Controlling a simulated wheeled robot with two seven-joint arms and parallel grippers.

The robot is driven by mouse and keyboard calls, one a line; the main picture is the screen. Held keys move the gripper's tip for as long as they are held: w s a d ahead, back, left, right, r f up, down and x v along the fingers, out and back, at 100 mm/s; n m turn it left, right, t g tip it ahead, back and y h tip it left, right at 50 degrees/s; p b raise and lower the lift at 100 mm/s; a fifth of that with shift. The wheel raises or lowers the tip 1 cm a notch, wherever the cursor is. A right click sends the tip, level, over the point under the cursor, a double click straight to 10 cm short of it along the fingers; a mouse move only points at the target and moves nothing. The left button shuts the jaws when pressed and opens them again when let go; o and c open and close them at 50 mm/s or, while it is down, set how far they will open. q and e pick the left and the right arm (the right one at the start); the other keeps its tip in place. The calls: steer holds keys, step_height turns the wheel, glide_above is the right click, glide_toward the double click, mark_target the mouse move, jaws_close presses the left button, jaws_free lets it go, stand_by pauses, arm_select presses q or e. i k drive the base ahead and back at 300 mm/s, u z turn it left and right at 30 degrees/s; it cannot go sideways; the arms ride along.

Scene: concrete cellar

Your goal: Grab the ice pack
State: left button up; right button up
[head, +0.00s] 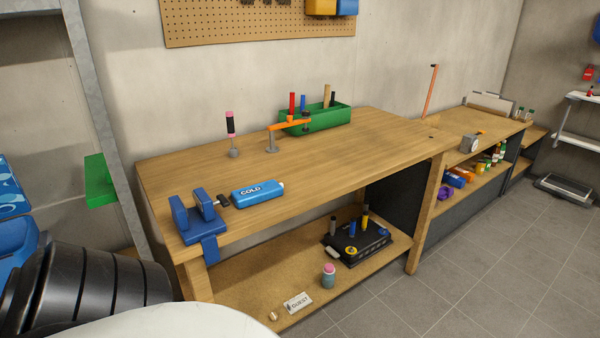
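The ice pack (257,194) is a blue, rounded block with "COLD" on it and a pale cap at its right end. It lies flat on the wooden workbench (350,158), near the front edge and just right of the blue vise. Nothing covers it. Neither of my grippers shows in the head view.
A blue vise (203,222) is clamped at the bench's front left corner. Behind the ice pack stand a pink-handled tool (230,125), an orange clamp (289,126) and a green tool box (318,122). The lower shelf (245,289) holds a black tray. The bench top right of the pack is clear.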

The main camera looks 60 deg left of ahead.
mark_target(252, 194)
steer(key=i, duration=2.05)
steer(key=u, duration=3.9)
